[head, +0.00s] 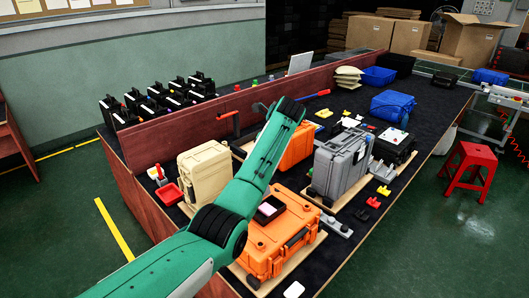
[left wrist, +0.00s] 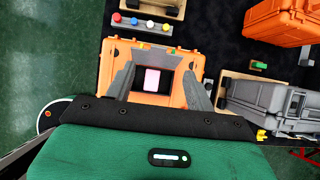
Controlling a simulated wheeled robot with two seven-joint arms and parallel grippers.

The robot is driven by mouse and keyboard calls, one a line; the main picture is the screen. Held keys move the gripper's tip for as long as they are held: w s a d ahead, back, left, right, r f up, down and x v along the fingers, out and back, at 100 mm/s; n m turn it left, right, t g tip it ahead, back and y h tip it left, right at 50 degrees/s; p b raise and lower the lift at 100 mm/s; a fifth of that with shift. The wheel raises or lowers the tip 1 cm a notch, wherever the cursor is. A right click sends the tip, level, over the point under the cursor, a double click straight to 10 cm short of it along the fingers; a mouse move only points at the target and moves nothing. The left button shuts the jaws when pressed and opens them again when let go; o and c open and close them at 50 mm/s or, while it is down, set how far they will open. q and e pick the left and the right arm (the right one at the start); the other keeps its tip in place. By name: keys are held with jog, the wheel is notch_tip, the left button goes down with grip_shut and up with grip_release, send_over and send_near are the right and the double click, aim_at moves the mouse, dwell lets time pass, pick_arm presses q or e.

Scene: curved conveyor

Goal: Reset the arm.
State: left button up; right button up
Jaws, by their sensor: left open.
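My left arm (head: 262,155) comes in from the lower left of the head view and reaches up over the table, bent at a black joint. My left gripper (left wrist: 158,72) is open in the left wrist view, its two grey fingers spread apart. Behind the gap between them lies an orange case (left wrist: 113,62) with a black box with a pale pink top (left wrist: 152,79) on it. The orange case (head: 268,247) also shows in the head view, partly behind my arm. I cannot make out the left fingertips there. My right gripper is in neither view.
A beige case (head: 203,165), a grey case (head: 340,162) and a second orange case (head: 299,147) stand near the arm. A wooden divider (head: 225,108) runs behind them. A blue case (head: 392,106) and a red stool (head: 470,167) are to the right.

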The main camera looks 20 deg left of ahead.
pick_arm(q)
jog(key=s+a+f+n+h, duration=0.3)
jog(key=s+f+n, duration=0.8)
jog(key=s+f, duration=1.2)
jog(key=s+f+n, duration=0.4)
jog(key=s+n, duration=0.1)
jog(key=s, duration=1)
jog(key=s+r+n+h, duration=0.1)
jog(key=s+r+n, duration=0.15)
jog(key=s, duration=0.55)
jog(key=s+r+n+h, duration=0.15)
jog(key=s+n, duration=0.25)
jog(key=s, duration=0.5)
notch_tip(320, 180, down, 32)
jog(key=s, duration=0.1)
jog(key=s+a+f+g, duration=0.2)
jog(key=s+f, duration=1.6)
jog(key=s, duration=0.1)
jog(key=shift+a+f+m+b, duration=0.25)
jog(key=shift+f+m+b, duration=0.1)
jog(key=shift+m, duration=0.1)
